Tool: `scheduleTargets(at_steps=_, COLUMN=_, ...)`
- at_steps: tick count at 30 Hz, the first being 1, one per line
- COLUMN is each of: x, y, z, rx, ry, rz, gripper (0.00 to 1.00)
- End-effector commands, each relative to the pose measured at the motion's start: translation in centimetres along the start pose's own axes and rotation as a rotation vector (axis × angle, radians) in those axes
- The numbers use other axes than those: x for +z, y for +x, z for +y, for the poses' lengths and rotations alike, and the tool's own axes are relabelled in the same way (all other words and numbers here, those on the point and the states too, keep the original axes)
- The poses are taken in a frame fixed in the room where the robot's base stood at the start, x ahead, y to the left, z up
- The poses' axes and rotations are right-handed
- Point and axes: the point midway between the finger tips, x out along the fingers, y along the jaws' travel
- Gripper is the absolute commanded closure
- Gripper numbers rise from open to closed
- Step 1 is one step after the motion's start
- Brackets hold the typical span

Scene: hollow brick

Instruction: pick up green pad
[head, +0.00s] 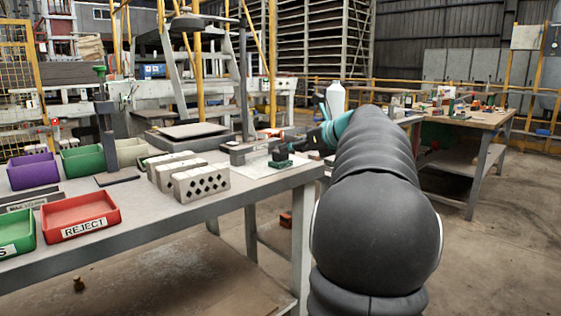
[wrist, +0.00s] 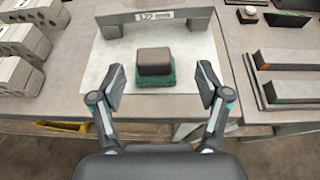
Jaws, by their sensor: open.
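The green pad is a small block with a dark grey-brown top and a green base (wrist: 154,78). It sits on a pale sheet (wrist: 193,62) on the bench, and it also shows in the head view (head: 281,161). My gripper (wrist: 160,86) is open and empty. In the wrist view its two fingers lie to the left and right of the pad, a little nearer the bench edge, with gaps on both sides. In the head view my arm partly hides the gripper.
A grey bridge-shaped gauge marked with a millimetre size (wrist: 200,25) stands just behind the pad. Hollow bricks (head: 201,183) stand left, and dark bars (wrist: 289,91) lie right. A red REJECT bin (head: 80,212) is further left. The bench's front edge runs below the pad.

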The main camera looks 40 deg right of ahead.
Motion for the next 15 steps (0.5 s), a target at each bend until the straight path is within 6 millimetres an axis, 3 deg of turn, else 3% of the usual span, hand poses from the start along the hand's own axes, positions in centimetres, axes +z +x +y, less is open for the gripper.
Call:
scheduleTargets(at_steps=7, x=-0.1, y=1.3, z=0.3, rx=0.002, ry=-0.001, rz=0.001, gripper=0.24)
scheduleTargets(at_steps=15, x=-0.2, y=4.9, z=0.8, rx=0.002, ry=0.000, rz=0.001, gripper=0.24)
